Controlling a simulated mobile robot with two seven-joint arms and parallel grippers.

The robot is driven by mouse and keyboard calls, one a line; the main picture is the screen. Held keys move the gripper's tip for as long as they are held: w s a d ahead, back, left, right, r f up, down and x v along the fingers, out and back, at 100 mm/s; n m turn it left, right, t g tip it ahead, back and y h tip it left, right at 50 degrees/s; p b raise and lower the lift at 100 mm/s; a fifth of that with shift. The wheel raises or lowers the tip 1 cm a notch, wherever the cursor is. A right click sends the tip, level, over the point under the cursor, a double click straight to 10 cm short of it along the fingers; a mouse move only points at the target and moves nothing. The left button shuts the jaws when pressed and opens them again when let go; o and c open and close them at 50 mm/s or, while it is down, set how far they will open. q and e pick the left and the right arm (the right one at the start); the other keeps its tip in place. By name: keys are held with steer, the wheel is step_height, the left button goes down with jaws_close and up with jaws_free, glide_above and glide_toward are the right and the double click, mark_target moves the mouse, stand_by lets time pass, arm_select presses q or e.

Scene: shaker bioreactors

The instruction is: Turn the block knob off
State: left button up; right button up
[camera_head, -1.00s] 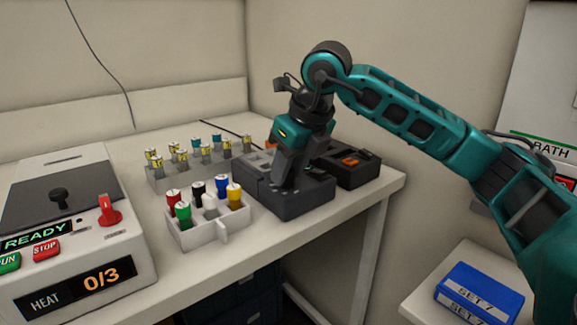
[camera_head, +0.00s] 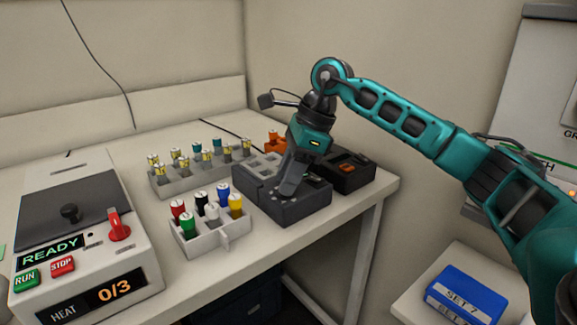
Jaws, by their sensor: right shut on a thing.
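The dark grey block unit (camera_head: 297,211) sits near the table's right front corner, with lighter empty slots on its top left. My right gripper (camera_head: 286,192) points down onto the front right of its top. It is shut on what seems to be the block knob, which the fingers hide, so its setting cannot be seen. My left gripper is not in view.
A white rack (camera_head: 209,241) with several coloured-cap tubes stands left of the block, and a grey rack (camera_head: 170,188) of vials behind it. A heater reading READY (camera_head: 140,257) with a red knob stands left. A dark box with an orange switch (camera_head: 346,177) is close right.

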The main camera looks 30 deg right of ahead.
steer(key=n+g+p, duration=0.1)
steer(key=n, duration=0.1)
steer(key=shift+w+r+n, duration=0.1)
steer(key=shift+r+n, duration=0.05)
steer(key=shift+n, duration=0.15)
steer(key=shift+n+g+p, duration=0.4)
steer(key=shift+n+p, duration=0.1)
steer(key=shift+n, duration=0.5)
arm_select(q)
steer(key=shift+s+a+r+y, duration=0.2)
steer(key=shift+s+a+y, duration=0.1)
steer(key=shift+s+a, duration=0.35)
arm_select(e)
steer(key=shift+w+n+g, duration=0.1)
steer(key=shift+n+g, duration=0.2)
steer(key=shift+n, duration=0.3)
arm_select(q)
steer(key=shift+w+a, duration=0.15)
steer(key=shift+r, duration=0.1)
arm_select(e)
steer(key=o, duration=1)
steer(key=shift+o, duration=0.2)
arm_select(q)
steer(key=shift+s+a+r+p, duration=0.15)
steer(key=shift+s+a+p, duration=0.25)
steer(key=shift+p, duration=0.6)
arm_select(e)
steer(key=v, duration=1.2)
steer(key=shift+d+r, duration=0.25)
steer(key=shift+d, duration=0.1)
